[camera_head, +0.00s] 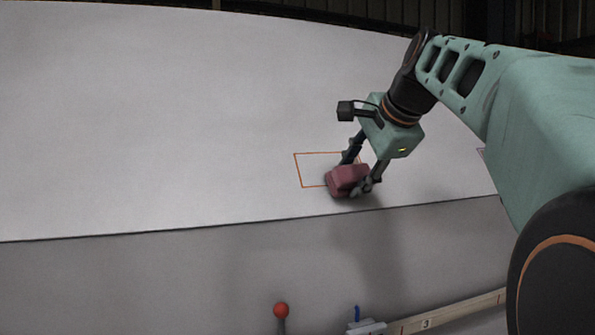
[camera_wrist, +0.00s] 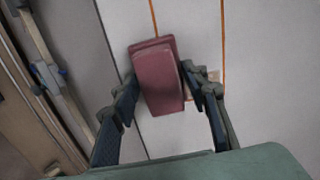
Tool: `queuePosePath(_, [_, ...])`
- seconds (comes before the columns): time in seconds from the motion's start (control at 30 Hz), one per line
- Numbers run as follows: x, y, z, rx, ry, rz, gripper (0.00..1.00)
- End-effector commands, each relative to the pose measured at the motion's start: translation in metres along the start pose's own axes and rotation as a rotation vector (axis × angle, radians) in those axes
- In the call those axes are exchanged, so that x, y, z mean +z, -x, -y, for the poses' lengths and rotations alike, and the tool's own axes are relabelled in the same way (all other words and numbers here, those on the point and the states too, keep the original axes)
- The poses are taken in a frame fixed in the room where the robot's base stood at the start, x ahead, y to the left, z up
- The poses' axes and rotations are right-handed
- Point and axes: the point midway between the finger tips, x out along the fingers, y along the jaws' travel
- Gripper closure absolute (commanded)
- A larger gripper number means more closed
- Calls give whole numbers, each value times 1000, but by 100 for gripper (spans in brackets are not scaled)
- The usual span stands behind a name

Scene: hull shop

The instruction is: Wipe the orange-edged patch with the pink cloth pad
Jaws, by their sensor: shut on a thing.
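The pink cloth pad (camera_head: 347,180) is a dull pink block held between the fingers of my gripper (camera_head: 362,176). In the wrist view the pad (camera_wrist: 160,78) sits between both fingertips of my gripper (camera_wrist: 160,88). The orange-edged patch (camera_head: 313,169) is a thin orange outline on the pale hull panel. The pad and gripper cover its lower right part in the head view. Two orange lines of the patch (camera_wrist: 223,45) show in the wrist view, one running behind the pad. Whether the pad touches the panel is not clear.
The large pale hull panel (camera_head: 150,110) slopes across the view, with a dark seam above a grey lower panel (camera_head: 130,285). A red ball-topped lever (camera_head: 281,311) and a wooden rail (camera_head: 440,316) marked 3 lie below. The panel left of the patch is clear.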

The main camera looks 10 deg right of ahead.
Motion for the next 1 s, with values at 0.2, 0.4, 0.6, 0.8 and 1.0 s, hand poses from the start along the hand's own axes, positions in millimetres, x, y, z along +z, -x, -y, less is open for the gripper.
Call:
queuePosePath(0.2, [-2,0,0,0,0,0,80])
queuePosePath(0.4, [-2,-1,0,0,0,0,80])
queuePosePath(0.6, [-2,-4,0,0,0,0,80])
queuePosePath(0.8, [-2,-8,0,0,0,0,80])
queuePosePath(1.0, [-2,-12,0,0,0,0,80])
